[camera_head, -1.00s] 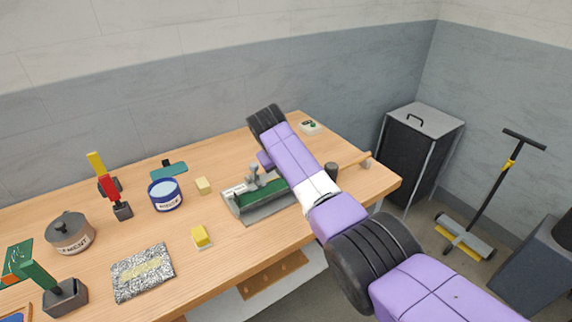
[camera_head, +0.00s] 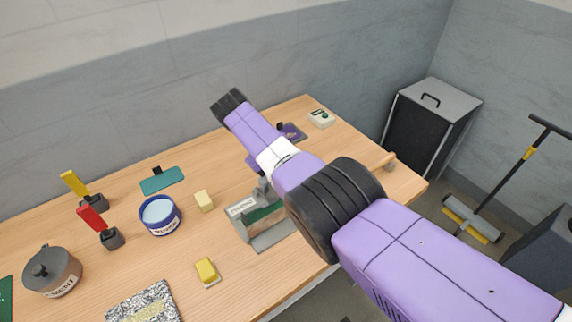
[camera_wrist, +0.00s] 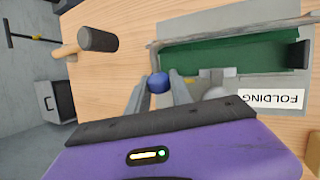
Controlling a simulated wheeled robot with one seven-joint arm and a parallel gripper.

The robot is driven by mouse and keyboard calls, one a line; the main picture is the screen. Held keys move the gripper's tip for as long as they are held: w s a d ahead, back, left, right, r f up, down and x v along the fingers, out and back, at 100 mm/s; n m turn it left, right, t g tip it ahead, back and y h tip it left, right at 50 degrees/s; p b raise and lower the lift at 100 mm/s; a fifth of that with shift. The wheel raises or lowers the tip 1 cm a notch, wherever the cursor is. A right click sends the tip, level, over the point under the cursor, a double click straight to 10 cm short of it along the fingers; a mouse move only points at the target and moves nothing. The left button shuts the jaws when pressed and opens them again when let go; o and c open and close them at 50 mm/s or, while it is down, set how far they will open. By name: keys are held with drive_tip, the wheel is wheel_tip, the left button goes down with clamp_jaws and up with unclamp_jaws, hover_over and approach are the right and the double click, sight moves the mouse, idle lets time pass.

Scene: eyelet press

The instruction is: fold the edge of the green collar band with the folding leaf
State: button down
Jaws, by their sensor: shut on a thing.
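The folding device, a grey base labelled FOLDING (camera_wrist: 275,98), stands on the bench, partly behind my arm in the head view (camera_head: 268,238). The green collar band (camera_wrist: 235,53) lies in it, flat and long, with a grey bar (camera_wrist: 215,31) along its far edge. My gripper (camera_wrist: 160,88) is shut on a round blue knob (camera_wrist: 159,80), one finger on each side, beside the band's left end in the wrist view. How the knob joins the folding leaf is hidden. In the head view my arm hides the gripper's fingertips.
A dark-headed mallet (camera_wrist: 98,39) lies close to the device. A yellow block (camera_head: 206,271), a pale block (camera_head: 203,201), a blue tin (camera_head: 160,215) and a grey pot (camera_head: 52,270) stand to the left in the head view. A small white box (camera_head: 321,118) is at the back right.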

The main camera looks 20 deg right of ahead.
drive_tip(key=shift+f, duration=0.3)
drive_tip(key=c, duration=1.2)
unclamp_jaws()
drive_tip(key=shift+o, duration=0.3)
drive_tip(key=shift+r, duration=0.1)
drive_tip(key=shift+w, duration=0.1)
